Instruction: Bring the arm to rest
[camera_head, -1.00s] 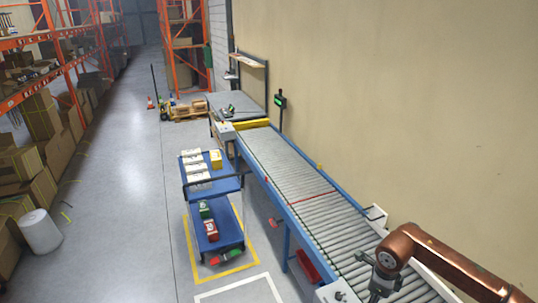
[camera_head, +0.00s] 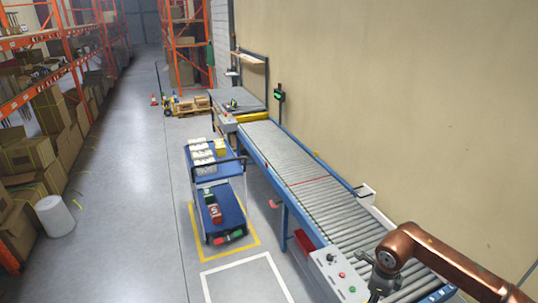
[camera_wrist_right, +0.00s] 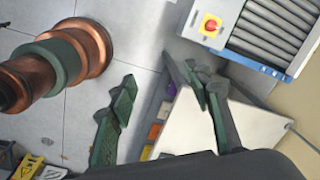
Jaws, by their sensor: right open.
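My right arm (camera_head: 432,255) comes in from the lower right of the head view, copper-coloured and bent. It shows in front of the near end of the roller conveyor. My right gripper (camera_wrist_right: 162,85) shows in the wrist view with its two dark green fingers spread apart and nothing between them. In the head view the gripper is only partly visible at the bottom edge. My left gripper is in neither view.
The roller conveyor (camera_head: 290,168) runs along the beige wall, with a control box (camera_head: 338,276) at its near end. A blue cart (camera_head: 222,218) with several boxes stands left of it. Orange racks (camera_head: 60,68) line the left. The grey aisle (camera_head: 135,170) between is clear.

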